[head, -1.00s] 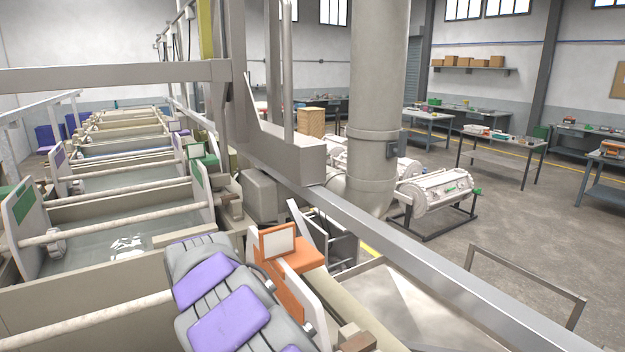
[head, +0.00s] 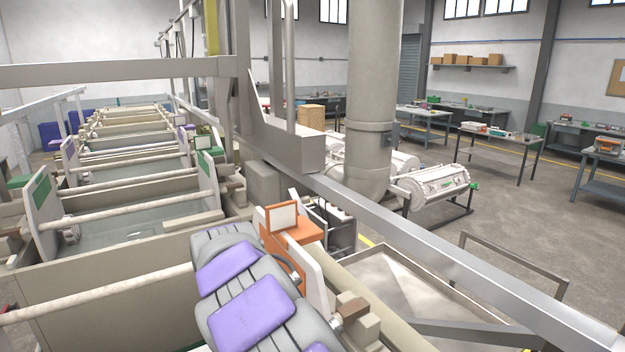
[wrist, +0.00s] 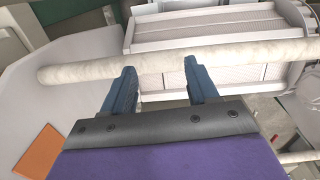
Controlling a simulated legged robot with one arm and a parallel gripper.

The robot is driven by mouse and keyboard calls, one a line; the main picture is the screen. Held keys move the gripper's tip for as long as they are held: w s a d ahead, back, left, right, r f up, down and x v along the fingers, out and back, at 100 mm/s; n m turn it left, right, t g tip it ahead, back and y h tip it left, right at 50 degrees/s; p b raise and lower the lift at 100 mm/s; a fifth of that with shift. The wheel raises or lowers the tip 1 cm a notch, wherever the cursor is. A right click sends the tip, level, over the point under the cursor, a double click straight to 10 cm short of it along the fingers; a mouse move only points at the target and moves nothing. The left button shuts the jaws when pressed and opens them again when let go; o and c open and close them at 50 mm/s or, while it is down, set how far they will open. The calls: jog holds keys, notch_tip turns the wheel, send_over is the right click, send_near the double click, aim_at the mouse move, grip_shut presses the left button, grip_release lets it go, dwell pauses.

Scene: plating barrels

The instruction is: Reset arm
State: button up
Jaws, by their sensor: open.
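My gripper (wrist: 157,82) shows in the wrist view with its two blue fingers apart and nothing between them. A pale, rough rod (wrist: 235,52) runs across the wrist view just beyond the fingertips; I cannot tell whether they touch it. Behind the rod is a white ribbed barrel-like body (wrist: 215,28). In the head view, my grey and purple arm covers the bottom centre, and the gripper itself is not visible there.
Open plating tanks (head: 150,225) with crossing rods line the left. An orange bracket (head: 290,240) stands close beside my arm. A long metal rail (head: 420,250) runs diagonally on the right. A white barrel (head: 435,187) rests on a stand on the floor behind it. An orange patch (wrist: 40,152) shows in the wrist view.

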jog(key=s+d+m+b, duration=0.1)
jog(key=s+d+m, duration=0.15)
jog(key=d, duration=0.45)
jog(key=s+d+r+m+b, duration=0.1)
jog(key=s+d+b, duration=0.1)
jog(key=s+d, duration=0.35)
jog(key=s+d+m+b, duration=0.1)
jog(key=s+d+m, duration=0.1)
jog(key=d, duration=0.7)
jog(key=s+d+f+g+b, duration=0.1)
jog(key=s+d+f, duration=0.3)
jog(key=s, duration=0.7)
jog(key=s+d+f+m+b, duration=0.1)
jog(key=s+d+f+b, duration=0.3)
jog(key=s, duration=0.7)
jog(key=shift+s+f+g, duration=0.25)
jog(key=shift+f+g, duration=0.15)
jog(key=shift+f, duration=0.1)
jog(key=shift+d+m, duration=0.1)
jog(key=shift+m, duration=0.15)
